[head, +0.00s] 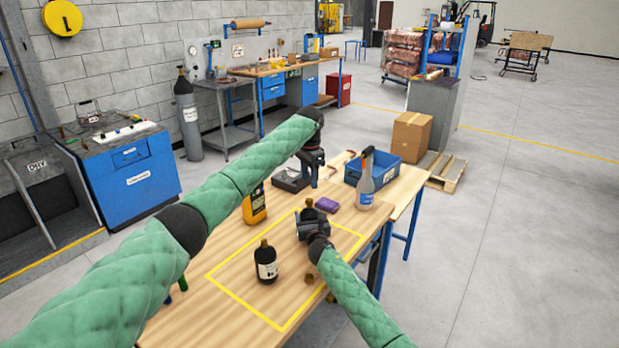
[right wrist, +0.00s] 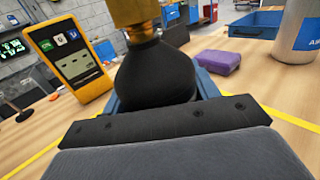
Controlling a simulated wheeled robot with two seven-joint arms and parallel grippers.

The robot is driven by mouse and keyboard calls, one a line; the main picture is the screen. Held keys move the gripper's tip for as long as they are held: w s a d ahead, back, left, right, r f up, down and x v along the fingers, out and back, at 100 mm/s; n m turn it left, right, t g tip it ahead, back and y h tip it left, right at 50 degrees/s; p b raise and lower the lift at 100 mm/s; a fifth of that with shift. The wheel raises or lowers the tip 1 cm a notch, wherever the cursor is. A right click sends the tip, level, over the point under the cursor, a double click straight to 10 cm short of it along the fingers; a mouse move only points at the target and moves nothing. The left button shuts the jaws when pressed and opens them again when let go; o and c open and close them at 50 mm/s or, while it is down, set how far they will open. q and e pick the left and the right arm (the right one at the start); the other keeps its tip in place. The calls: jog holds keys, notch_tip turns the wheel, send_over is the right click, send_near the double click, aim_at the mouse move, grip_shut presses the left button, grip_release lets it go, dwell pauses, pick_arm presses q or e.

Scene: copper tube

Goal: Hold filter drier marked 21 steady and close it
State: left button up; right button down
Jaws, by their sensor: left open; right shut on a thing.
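A black filter drier (head: 267,266) with a brass top and a white label stands upright inside the yellow outline on the workbench; its number is too small to read. My right gripper (head: 314,228) is shut on another black drier with a brass fitting (right wrist: 158,72), which fills the middle of the right wrist view. Its label is not visible there, so I cannot tell its number. In the head view only its brass top (head: 309,203) shows clearly behind the gripper. My left gripper (head: 313,183) is open, pointing down beyond the held drier and apart from it.
Small brass pieces (head: 309,279) lie near my right forearm.

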aim_at(309, 200)
pick_arm(q)
jog(key=n, duration=0.9)
jog(key=shift+f, duration=0.1)
jog(key=shift+s+f, duration=0.1)
jog(key=shift+f, duration=3.8)
jog(key=shift+c, duration=0.3)
jog(key=c, duration=0.9)
jog(key=o, duration=1.1)
